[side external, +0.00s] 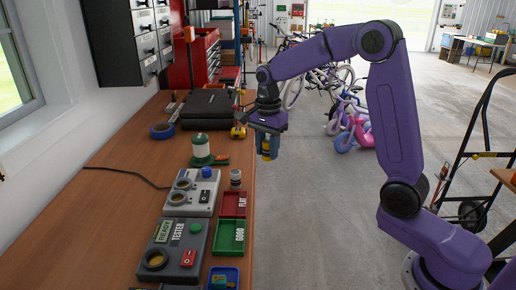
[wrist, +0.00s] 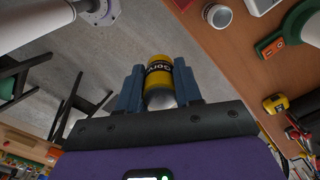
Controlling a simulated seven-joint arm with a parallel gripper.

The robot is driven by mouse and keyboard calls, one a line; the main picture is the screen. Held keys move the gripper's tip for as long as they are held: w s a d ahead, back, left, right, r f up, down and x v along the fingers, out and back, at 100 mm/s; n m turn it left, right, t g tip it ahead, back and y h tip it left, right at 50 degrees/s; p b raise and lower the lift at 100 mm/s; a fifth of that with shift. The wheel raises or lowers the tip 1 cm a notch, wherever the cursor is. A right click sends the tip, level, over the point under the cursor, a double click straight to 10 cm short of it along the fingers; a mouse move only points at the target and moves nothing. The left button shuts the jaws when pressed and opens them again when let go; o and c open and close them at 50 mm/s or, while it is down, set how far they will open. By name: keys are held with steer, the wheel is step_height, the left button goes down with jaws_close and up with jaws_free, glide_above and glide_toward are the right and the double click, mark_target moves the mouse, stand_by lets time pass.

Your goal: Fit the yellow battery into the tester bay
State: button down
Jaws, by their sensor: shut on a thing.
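My gripper (side external: 268,153) is shut on the yellow battery (wrist: 159,78), which has a black band with lettering. The battery sits between the two blue fingers in the wrist view and shows as a yellow strip (side external: 266,147) in the side view. My gripper points down, in the air just beyond the bench's right edge. The grey tester (side external: 171,251) lies on the bench, nearer the camera, with a round bay (side external: 155,259), a red switch and a green button. The inside of the bay is too small to make out.
A lighter box with two round sockets (side external: 191,191) stands behind the tester. Red FLAT (side external: 233,204) and green GOOD (side external: 229,238) trays lie to its right. Open floor lies right of the bench (side external: 118,185).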

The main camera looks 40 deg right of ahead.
steer(key=shift+s+r, duration=0.15)
steer(key=shift+s, duration=0.1)
steer(key=shift+a, duration=0.45)
steer(key=s+a+f+n, duration=0.1)
steer(key=a+f+n, duration=0.1)
steer(key=a, duration=1.6)
steer(key=s+a+f+n, duration=0.1)
steer(key=a+n, duration=0.2)
steer(key=a, duration=1.5)
steer(key=shift+w+f, duration=0.15)
steer(key=shift+f, duration=1.3)
steer(key=shift+w+f, duration=0.1)
steer(key=shift+f, duration=1.35)
steer(key=shift+f, duration=0.35)
steer(key=shift+r, duration=0.85)
